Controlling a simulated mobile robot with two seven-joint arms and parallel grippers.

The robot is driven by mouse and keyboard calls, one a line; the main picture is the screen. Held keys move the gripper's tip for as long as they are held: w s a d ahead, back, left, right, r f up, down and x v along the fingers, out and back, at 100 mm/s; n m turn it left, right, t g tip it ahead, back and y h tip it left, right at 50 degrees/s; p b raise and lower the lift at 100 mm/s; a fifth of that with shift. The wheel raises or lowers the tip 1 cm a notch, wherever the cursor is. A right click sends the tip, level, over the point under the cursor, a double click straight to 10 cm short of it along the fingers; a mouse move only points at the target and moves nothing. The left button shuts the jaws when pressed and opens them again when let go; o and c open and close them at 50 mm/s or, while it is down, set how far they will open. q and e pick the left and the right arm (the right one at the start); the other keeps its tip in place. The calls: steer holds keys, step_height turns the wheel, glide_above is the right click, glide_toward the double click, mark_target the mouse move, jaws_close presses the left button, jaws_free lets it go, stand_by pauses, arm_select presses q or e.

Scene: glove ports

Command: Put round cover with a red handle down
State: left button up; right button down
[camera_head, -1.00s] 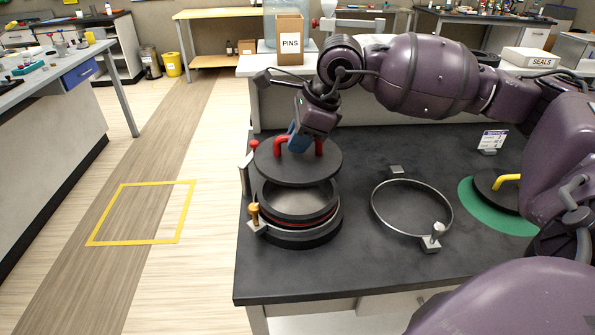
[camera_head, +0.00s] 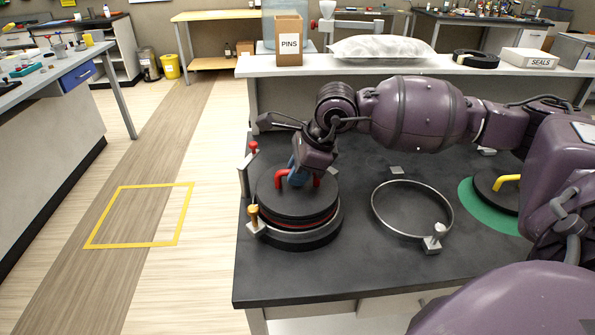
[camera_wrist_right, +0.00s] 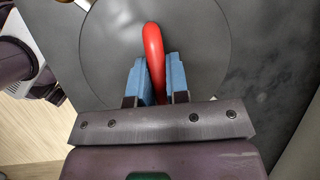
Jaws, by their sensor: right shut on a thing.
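The round dark cover (camera_head: 297,202) with a red handle (camera_head: 281,178) sits level on the dark ring-shaped port (camera_head: 300,238), with a thin red line showing just under its edge. My right gripper (camera_head: 298,178) is shut on the red handle. In the right wrist view the blue fingers of my right gripper (camera_wrist_right: 156,80) close on both sides of the red handle (camera_wrist_right: 153,45), above the grey cover (camera_wrist_right: 105,45). My left gripper is not in view.
A loose metal clamp ring (camera_head: 412,236) lies right of the port. A dark cover with a yellow handle (camera_head: 508,182) lies on a green mat (camera_head: 480,222) farther right. Posts with red (camera_head: 253,146) and gold (camera_head: 253,210) knobs stand at the port's left.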

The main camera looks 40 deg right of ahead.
steer(key=shift+f, duration=0.25)
steer(key=c, duration=1.1)
jaws_free()
steer(key=shift+d+r, duration=0.1)
steer(key=shift+r, duration=0.4)
steer(key=p+v, duration=0.1)
steer(key=v, duration=1)
steer(key=shift+s+r, duration=0.2)
steer(key=shift+d, duration=0.1)
